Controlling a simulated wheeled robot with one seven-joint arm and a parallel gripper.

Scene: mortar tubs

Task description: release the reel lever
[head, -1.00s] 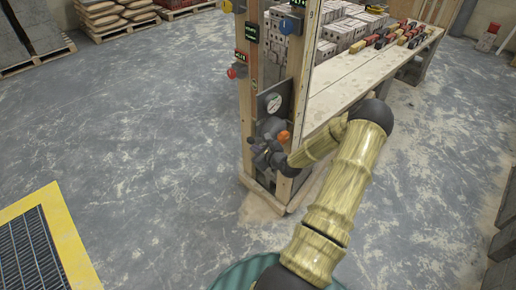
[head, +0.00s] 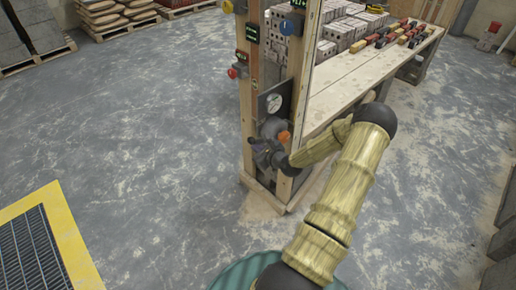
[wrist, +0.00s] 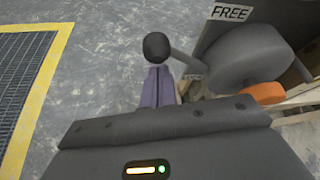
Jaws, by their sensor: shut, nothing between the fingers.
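The reel is a dark grey drum (wrist: 238,62) on the wooden post, and it also shows in the head view (head: 270,127). Its lever is a grey rod ending in a black round knob (wrist: 156,46). A plate at the drum reads "FREE" (wrist: 230,12). My gripper (wrist: 158,70) is shut and empty, its purplish fingers together with their tips just below the knob in the wrist view. I cannot tell whether they touch it. In the head view my gripper (head: 258,150) is small beside the reel, and the lever is hard to make out there.
An orange knob (wrist: 263,92) sticks out right of my gripper, near the drum. The wooden post (head: 247,110) carries several buttons and displays. A workbench (head: 340,85) with blocks stands behind my arm. A yellow-edged floor grate (head: 35,245) lies left. The floor between is clear.

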